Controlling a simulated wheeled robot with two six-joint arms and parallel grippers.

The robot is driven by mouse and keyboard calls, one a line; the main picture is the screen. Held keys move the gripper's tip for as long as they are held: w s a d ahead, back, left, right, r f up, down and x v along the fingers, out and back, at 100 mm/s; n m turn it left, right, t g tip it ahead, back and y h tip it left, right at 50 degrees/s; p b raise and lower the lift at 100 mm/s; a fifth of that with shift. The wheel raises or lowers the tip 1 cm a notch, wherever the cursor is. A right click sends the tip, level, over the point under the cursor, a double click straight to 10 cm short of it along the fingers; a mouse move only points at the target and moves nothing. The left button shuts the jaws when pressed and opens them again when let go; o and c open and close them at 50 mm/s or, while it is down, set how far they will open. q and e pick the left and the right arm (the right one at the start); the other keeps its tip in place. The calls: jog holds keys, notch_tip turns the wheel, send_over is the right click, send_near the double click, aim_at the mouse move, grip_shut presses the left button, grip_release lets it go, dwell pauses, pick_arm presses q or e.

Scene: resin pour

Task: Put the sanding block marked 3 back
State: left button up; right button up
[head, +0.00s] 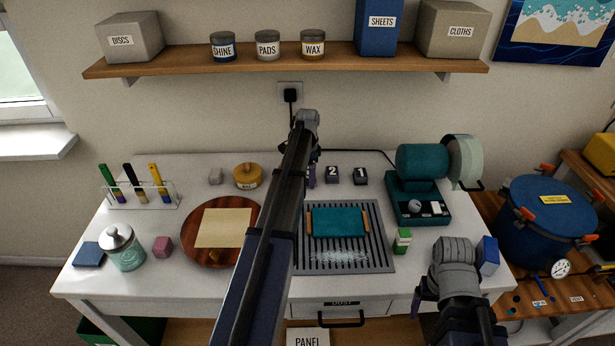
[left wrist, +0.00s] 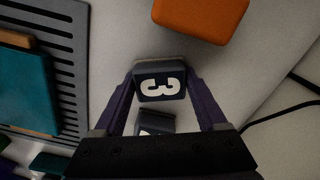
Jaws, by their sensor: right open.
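In the head view my left gripper (head: 312,172) is at the back of the table, left of the blocks marked 2 (head: 332,175) and 1 (head: 361,177); my arm mostly hides block 3 there. Another dark block (left wrist: 155,123) shows below block 3 in the left wrist view, its numeral partly hidden. My right gripper (head: 418,300) is open near the front edge.
A slotted grate (head: 380,255) holds a teal piece (head: 338,222). A teal machine (head: 420,165) stands right of the blocks. A dark cable runs behind them.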

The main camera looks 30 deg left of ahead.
pick_arm(q)
jog(key=o, duration=0.4)
jog(key=shift+c, duration=0.2)
jog(key=shift+s+d, duration=0.15)
notch_tip(320, 180, up, 8)
jog(key=p, duration=0.8)
jog(key=shift+f, duration=0.2)
